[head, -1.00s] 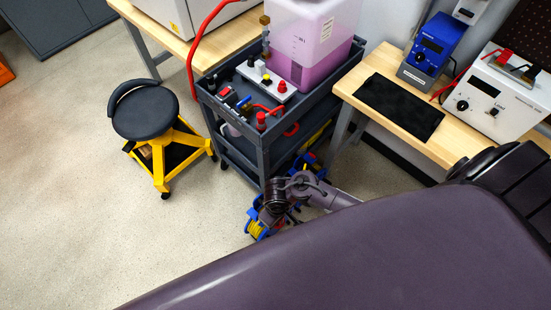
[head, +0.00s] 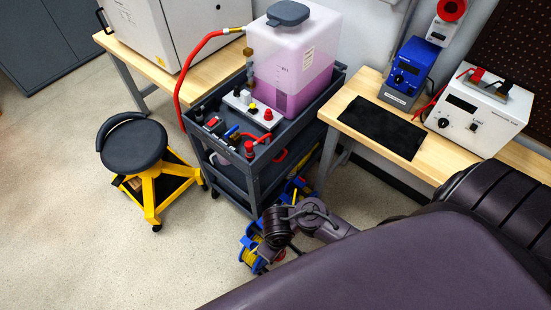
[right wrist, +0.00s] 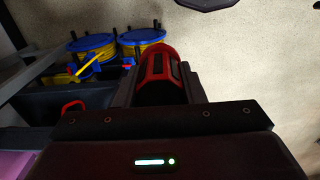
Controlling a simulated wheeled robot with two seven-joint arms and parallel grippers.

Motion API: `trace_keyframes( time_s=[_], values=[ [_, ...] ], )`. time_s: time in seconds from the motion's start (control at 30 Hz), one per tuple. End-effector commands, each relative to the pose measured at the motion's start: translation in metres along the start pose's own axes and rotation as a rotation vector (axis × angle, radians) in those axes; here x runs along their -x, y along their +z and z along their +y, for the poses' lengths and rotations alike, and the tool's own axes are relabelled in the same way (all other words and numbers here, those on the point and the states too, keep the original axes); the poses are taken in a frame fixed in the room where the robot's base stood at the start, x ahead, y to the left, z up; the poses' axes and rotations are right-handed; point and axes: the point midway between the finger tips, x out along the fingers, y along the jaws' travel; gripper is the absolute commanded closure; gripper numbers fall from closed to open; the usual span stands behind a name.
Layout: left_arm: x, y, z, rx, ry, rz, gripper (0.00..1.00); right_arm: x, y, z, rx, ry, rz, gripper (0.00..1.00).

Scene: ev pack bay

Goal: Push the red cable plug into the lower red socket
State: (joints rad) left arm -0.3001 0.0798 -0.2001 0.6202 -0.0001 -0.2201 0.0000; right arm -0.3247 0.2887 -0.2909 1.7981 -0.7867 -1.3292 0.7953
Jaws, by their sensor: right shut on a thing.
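My right gripper (right wrist: 158,78) is shut on a red and black piece (right wrist: 158,66) that looks like the red cable plug; its far end is clear of everything in the right wrist view. In the head view my right arm's wrist (head: 280,225) is low beside the near corner of the grey cart, and the plug cannot be made out there. Red fittings stand on the cart top, one at the near corner (head: 249,149) and one on the white block (head: 268,114). I cannot tell a lower red socket in either view. My left gripper is not in view.
The grey cart (head: 254,170) carries a tank with purple liquid (head: 300,70) and a red hose (head: 180,90). Blue and yellow cable reels (right wrist: 92,48) are close to the right gripper. A yellow stool (head: 133,145) stands left. A bench (head: 350,105) stands right. Floor is open at left.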

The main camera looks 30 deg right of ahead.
Motion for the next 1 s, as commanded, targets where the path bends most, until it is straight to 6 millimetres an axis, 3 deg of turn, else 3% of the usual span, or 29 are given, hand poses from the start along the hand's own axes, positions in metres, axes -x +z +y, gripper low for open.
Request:
trace_keyframes(
  time_s=[1.0],
  values=[
    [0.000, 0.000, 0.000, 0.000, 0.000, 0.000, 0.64, 0.078, 0.038, -0.010, -0.002, 0.000, 0.002, 1.00]
  ],
)
